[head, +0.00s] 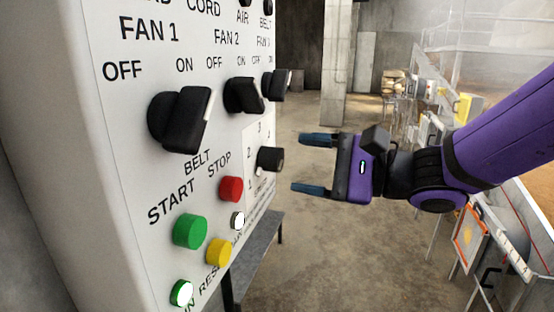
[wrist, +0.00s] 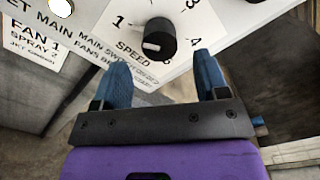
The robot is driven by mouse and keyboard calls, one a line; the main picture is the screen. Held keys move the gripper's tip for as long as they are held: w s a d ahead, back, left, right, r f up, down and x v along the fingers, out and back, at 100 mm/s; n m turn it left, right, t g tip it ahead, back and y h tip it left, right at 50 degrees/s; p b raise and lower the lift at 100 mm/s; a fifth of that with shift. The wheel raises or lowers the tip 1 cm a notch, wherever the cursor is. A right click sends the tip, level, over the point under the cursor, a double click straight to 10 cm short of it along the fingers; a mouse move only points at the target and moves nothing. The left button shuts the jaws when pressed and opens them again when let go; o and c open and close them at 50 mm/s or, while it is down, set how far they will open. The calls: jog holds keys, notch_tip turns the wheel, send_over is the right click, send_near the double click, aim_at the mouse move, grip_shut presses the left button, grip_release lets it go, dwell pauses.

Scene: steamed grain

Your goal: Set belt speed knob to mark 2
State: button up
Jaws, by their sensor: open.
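The belt speed knob (head: 270,159) is a round black knob on a white plate at the right edge of the control panel in the head view. In the wrist view the knob (wrist: 162,34) shows a white pointer stripe on its left part, pointing left, a little below the printed 1. Marks 2, 3 and 4 are printed around it, with 2 above the knob. My gripper (head: 299,163) is open, to the right of the knob, blue fingertips facing it across a small gap. In the wrist view the gripper (wrist: 163,72) straddles the knob's line, with nothing between its fingers.
Near the knob, the panel (head: 120,120) holds a red stop button (head: 231,189), a green start button (head: 190,231), a yellow button (head: 219,252) and black fan switches (head: 245,95). A grey table (head: 262,250) stands below.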

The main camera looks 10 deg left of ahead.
aim_at(281, 162)
jog(key=shift+w+a, duration=0.2)
jog(key=shift+a, duration=2.4)
jog(key=shift+c, duration=0.4)
jog(key=c, duration=0.8)
jog(key=shift+m, duration=0.3)
jog(key=m, duration=0.5)
jog(key=shift+f+m, duration=0.1)
jog(key=shift+m, duration=0.2)
jog(key=m, duration=0.5)
jog(key=shift+s, duration=0.1)
jog(key=shift+m, duration=0.4)
